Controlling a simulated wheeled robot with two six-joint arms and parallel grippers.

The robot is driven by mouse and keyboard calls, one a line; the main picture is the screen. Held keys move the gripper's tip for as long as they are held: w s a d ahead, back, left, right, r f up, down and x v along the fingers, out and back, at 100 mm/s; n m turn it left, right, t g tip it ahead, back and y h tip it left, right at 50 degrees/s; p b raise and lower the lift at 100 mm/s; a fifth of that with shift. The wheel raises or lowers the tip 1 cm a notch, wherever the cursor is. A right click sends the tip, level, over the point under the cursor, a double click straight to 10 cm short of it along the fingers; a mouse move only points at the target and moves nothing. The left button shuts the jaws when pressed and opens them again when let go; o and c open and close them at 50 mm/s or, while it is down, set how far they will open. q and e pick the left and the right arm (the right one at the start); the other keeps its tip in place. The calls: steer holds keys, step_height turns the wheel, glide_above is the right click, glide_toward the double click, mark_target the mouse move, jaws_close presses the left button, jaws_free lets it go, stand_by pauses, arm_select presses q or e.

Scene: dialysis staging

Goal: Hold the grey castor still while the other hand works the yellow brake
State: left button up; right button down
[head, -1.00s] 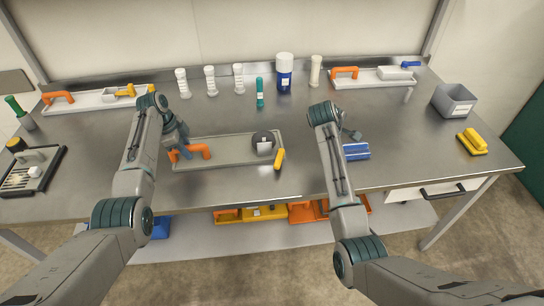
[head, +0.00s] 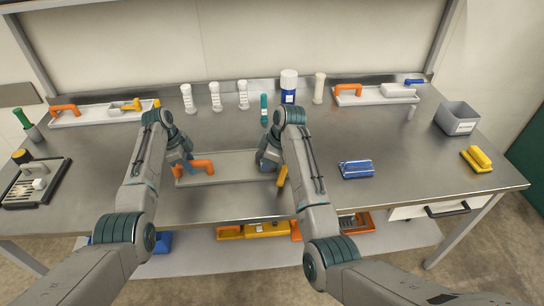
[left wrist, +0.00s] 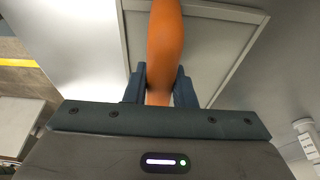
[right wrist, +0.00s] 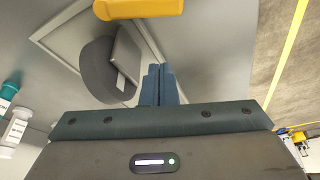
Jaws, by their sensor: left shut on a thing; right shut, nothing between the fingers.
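A grey plate (head: 232,166) lies on the bench with an orange handle (head: 200,166) at its left end. My left gripper (head: 187,167) is shut on this handle, which shows between its fingers in the left wrist view (left wrist: 164,45). At the plate's right end are the dark grey castor wheel (right wrist: 100,72) with a light grey bracket and the yellow brake lever (head: 282,176). My right gripper (right wrist: 160,85) is shut and empty beside the wheel, with the yellow lever (right wrist: 138,8) ahead of its fingertips. In the head view my right gripper (head: 267,164) hides the wheel.
A blue block (head: 356,169) lies right of my right arm. White bottles (head: 215,97), a teal tube (head: 264,109) and a blue-labelled bottle (head: 289,88) stand behind. Other orange-handled trays (head: 376,99) sit at the back. A grey bin (head: 457,118) and yellow piece (head: 476,159) are far right.

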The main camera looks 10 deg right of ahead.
mark_target(282, 178)
steer(key=x, duration=0.4)
steer(key=d, duration=0.1)
steer(key=s+d, duration=0.1)
steer(key=d, duration=0.1)
steer(key=shift+f, duration=0.1)
steer(key=shift+s+d, duration=0.15)
steer(key=shift+d, duration=0.25)
steer(key=shift+s+d, duration=0.25)
steer(key=shift+d, duration=0.2)
steer(key=shift+s+d, duration=0.25)
steer(key=shift+d, duration=1.3)
arm_select(q)
steer(key=shift+a, duration=0.2)
arm_select(e)
steer(key=shift+d, duration=0.55)
